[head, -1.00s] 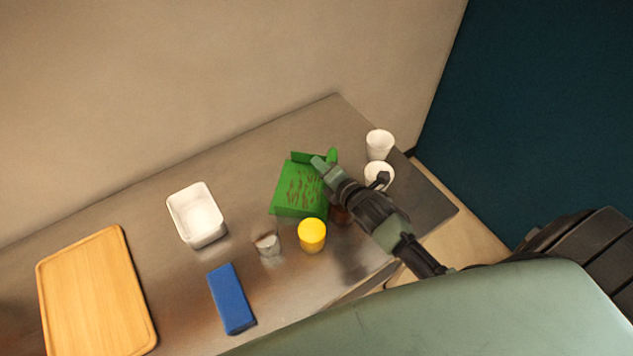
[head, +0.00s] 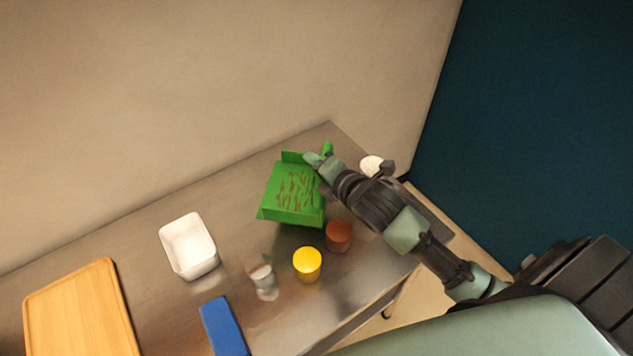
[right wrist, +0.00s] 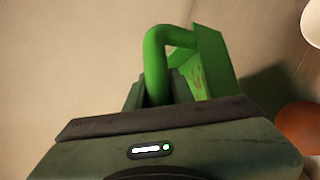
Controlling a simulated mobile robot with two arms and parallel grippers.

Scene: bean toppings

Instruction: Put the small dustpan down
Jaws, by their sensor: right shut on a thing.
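The small green dustpan (head: 294,195) has reddish-brown bits scattered on its pan. In the head view it is over the right part of the metal table, and I cannot tell for sure whether it touches the top. My right gripper (head: 322,162) is shut on its handle at the pan's back right. In the right wrist view the curved green handle (right wrist: 157,62) rises between my fingers, with part of the pan (right wrist: 215,62) beside it. My left gripper is not in view.
On the metal table (head: 130,235) stand a white container (head: 189,247), a yellow cup (head: 307,264), a brown cup (head: 338,236), a clear glass (head: 264,280), a blue block (head: 223,326) and a wooden tray (head: 80,315). A white cup (head: 371,165) is partly behind my arm.

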